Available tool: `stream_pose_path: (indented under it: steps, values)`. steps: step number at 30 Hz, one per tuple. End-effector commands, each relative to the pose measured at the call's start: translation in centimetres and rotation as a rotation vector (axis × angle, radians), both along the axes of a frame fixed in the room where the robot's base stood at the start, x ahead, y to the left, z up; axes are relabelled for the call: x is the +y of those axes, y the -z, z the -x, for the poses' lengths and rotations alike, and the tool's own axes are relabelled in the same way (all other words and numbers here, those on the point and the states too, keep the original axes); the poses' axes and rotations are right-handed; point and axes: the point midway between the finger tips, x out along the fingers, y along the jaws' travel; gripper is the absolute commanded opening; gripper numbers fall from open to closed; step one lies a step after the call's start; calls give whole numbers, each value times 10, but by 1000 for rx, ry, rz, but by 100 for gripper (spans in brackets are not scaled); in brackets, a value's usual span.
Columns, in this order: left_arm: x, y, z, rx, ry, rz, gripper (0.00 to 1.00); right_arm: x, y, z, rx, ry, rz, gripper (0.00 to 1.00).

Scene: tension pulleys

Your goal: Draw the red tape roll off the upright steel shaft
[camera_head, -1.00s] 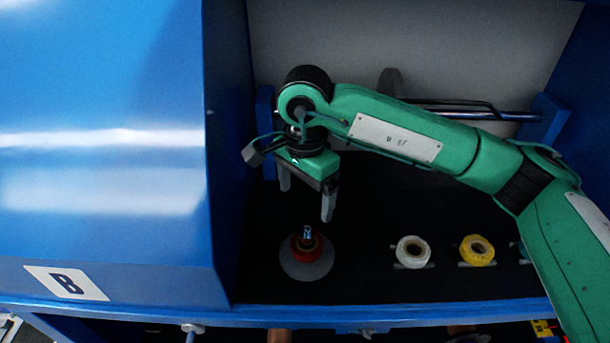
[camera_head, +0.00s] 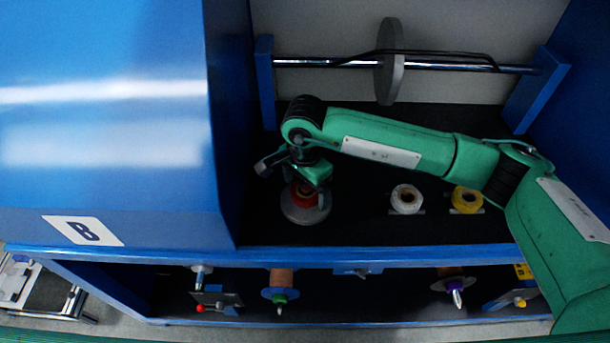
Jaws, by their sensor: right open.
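The red tape roll (camera_head: 301,198) sits low on a round grey base disc (camera_head: 304,216) on the dark shelf floor, at the left of the bay. The upright steel shaft is hidden behind my right gripper. My right gripper (camera_head: 307,198) points down directly over the roll and covers part of it. Its jaws are open, with one finger showing at the roll's right side; the other finger is mostly hidden. I cannot tell whether the fingers touch the roll. My left gripper is not in view.
A white roll (camera_head: 406,199) and a yellow roll (camera_head: 466,200) sit to the right. A blue wall (camera_head: 222,130) stands close left of the gripper. A horizontal steel bar with a grey disc (camera_head: 388,62) spans the back. A lower shelf holds spools, including one with an orange core (camera_head: 281,277).

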Motion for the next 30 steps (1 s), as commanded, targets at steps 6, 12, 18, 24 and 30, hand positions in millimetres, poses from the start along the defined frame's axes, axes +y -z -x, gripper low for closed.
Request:
stream_pose_path:
  steps: [6,12,18,24,30]
  values:
    - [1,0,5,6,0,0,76,0,1,0,0,-1,0,89]
    - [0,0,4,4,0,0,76,0,1,0,0,-1,0,57]
    - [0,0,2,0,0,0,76,0,0,0,-1,-1,-1,39]
    - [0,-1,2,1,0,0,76,0,-2,0,-1,-1,-1,39]
    - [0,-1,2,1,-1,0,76,0,-6,0,-1,-1,-1,39]
